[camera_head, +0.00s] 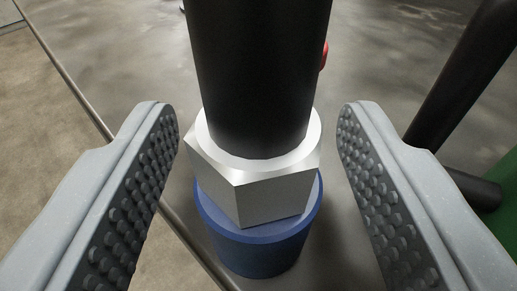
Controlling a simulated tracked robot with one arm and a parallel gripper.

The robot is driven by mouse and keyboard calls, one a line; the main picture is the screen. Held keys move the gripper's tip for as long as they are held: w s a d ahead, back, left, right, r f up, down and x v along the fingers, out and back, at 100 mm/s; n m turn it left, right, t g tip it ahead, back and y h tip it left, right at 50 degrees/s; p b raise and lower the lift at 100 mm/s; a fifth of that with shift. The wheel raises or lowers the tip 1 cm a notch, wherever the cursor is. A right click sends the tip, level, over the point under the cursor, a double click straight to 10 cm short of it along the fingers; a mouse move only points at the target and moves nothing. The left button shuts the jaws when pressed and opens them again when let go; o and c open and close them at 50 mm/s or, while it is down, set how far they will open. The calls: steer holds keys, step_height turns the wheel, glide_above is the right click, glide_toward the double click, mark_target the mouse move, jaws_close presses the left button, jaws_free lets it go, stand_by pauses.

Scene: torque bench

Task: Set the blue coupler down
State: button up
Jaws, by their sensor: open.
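The blue coupler (258,252) is low in the middle of the view, and it appears to stand upright on the grey bench top (335,258). A silver hex nut (262,190) sits on top of it, and a thick black shaft (262,80) rises from the nut out of the top of the view. My gripper (258,130) is open, with one studded grey finger on each side of the nut and coupler. Gaps show between both fingers and these parts. The underside of the coupler is hidden.
A bench edge runs diagonally down the left, with brown floor (50,120) beyond it. A black bar (462,85) and a dark cylinder (476,190) are at the right, near a green surface (500,215). A small red part (324,56) shows behind the shaft.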

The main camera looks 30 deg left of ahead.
steer(key=v, duration=1.2)
steer(key=shift+p, duration=0.3)
